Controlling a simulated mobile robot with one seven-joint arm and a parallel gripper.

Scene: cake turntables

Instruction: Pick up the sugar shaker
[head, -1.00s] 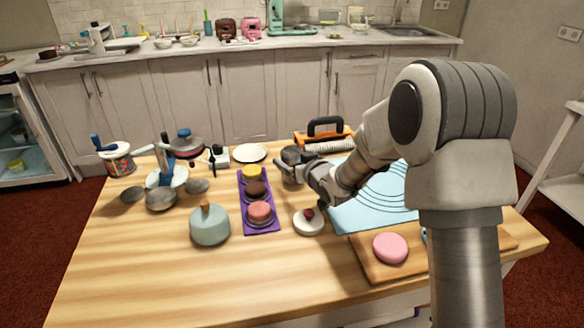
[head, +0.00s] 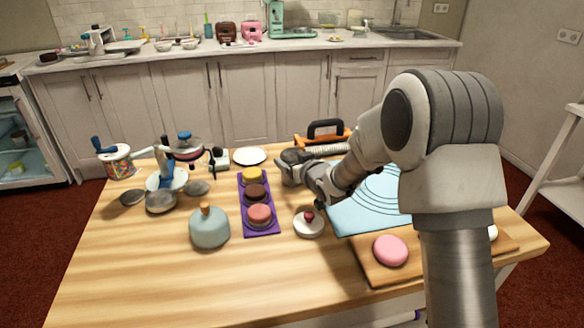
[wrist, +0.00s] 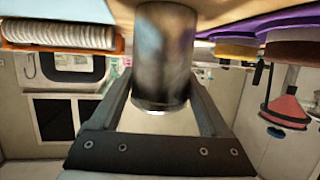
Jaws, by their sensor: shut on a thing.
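The sugar shaker (wrist: 165,55) is a shiny grey metal cylinder in the wrist view. It stands between the two dark fingers of my gripper (wrist: 165,100), which is shut on it. There I cannot tell the shaker clearly from the gripper.
A purple tray (head: 247,200) of small cakes lies left of my gripper. A white dish (head: 309,225) with a berry is in front, and a blue mat (head: 345,215) is to the right. An orange-based tool (head: 302,139) stands behind. The front-left table is clear.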

